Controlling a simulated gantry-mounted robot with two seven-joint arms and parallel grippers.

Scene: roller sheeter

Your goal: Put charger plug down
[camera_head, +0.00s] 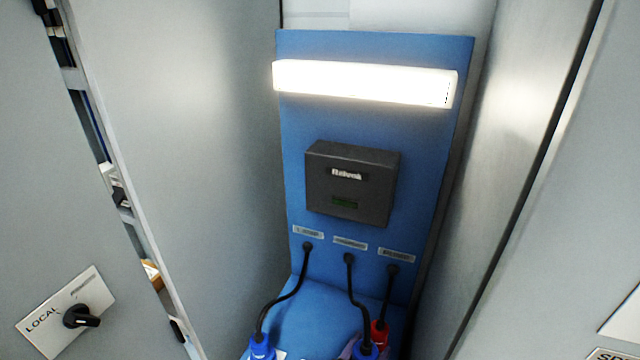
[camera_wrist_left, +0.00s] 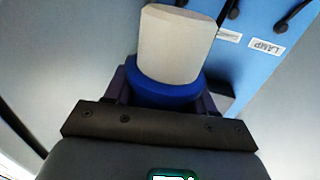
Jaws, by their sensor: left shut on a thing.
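My left gripper (camera_wrist_left: 168,88) is shut on a charger plug (camera_wrist_left: 178,45), which has a pale grey cylindrical body and a blue collar. In the left wrist view the plug's pale end points away from the gripper, toward the upper part of the picture. In the head view a blue plug (camera_head: 365,351) on a black cable shows at the bottom edge, with a small purple part of my left gripper (camera_head: 348,350) beside it. The rest of the gripper is cut off there. My right gripper is not in view.
A blue panel (camera_head: 425,130) carries a lit lamp (camera_head: 365,83) and a dark box (camera_head: 350,185). Three black cables run from it. Another blue plug (camera_head: 262,347) and a red plug (camera_head: 379,334) sit low on the blue base. Grey cabinet walls (camera_head: 190,130) close in both sides.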

